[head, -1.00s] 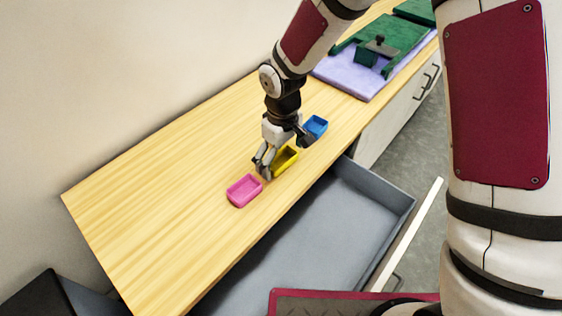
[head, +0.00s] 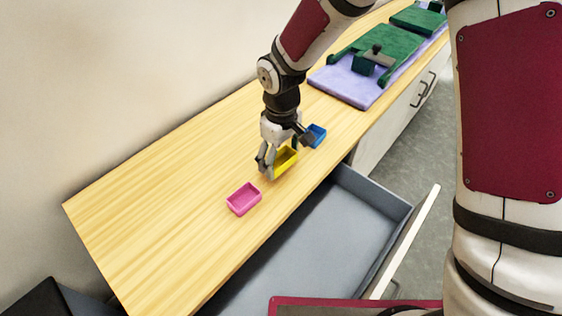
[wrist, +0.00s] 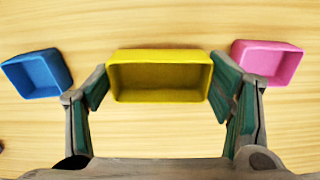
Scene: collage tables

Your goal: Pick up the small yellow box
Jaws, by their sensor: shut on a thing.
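The small yellow box (head: 286,161) is an open-topped tray between the fingers of my gripper (head: 275,165). In the wrist view, the yellow box (wrist: 160,77) sits between the green finger pads of my gripper (wrist: 160,92), one at each end, and its inside is empty. My gripper is shut on it. The box appears raised slightly off the wooden tabletop (head: 165,215). One finger hides part of the box in the head view.
An empty pink box (head: 243,198) and an empty blue box (head: 317,135) stand on either side. An open grey drawer (head: 310,240) juts from the table's front. A lavender mat (head: 345,90) with green objects (head: 390,45) lies further back. The near-left tabletop is clear.

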